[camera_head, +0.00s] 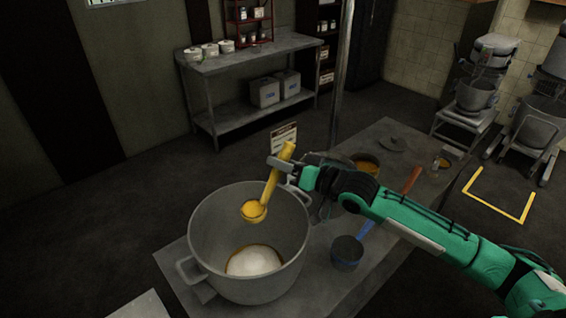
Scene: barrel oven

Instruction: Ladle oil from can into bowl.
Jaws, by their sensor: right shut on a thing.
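A large grey metal pot (203,236), which seems to be the bowl, stands on the near table. White stuff with a brown-orange rim (254,261) lies on its bottom. My right gripper (282,166) is shut on the handle of a yellow ladle (269,190). The ladle hangs tilted, with its cup over the pot's opening. The cup's content is hard to tell from its yellow colour. A round vessel with orange content (366,162), perhaps the oil can, stands behind my right arm and is partly hidden. My left gripper is not in view.
A blue-handled dark pan (347,251) sits right of the pot. A red handle (411,180), a lid (391,144) and a small jar (441,162) are farther along the table (375,262). A thin post (342,75) rises behind it. A shelf table (250,55) stands at the back.

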